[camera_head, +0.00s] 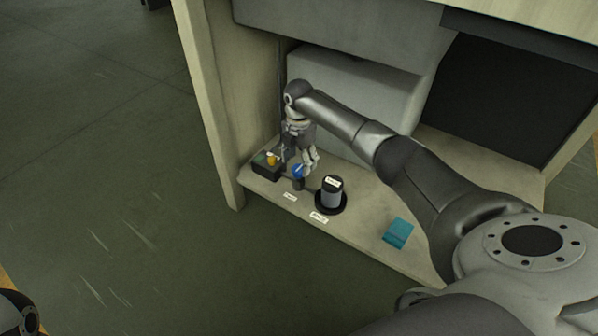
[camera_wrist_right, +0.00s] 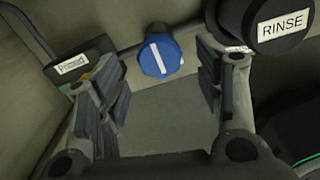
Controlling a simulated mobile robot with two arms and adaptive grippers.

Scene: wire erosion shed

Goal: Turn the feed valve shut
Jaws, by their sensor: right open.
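The feed valve appears to be the blue round knob (camera_head: 298,171) on the low shelf, with a dark body under it. In the right wrist view the blue knob (camera_wrist_right: 160,56) shows a white line across its face, nearly upright in the picture. My right gripper (camera_head: 299,158) is over the knob, pointing down. In the right wrist view its two fingers (camera_wrist_right: 163,78) are apart, one on either side of the knob, with gaps between; I see no contact. My left gripper is not in view.
A dark box (camera_head: 266,173) with a yellow knob stands left of the valve. A black-and-grey canister (camera_head: 331,194), labelled RINSE in the wrist view (camera_wrist_right: 281,25), stands close on the right. A teal cloth-like item (camera_head: 397,233) lies farther right. The shelf's side panel (camera_head: 210,100) is left.

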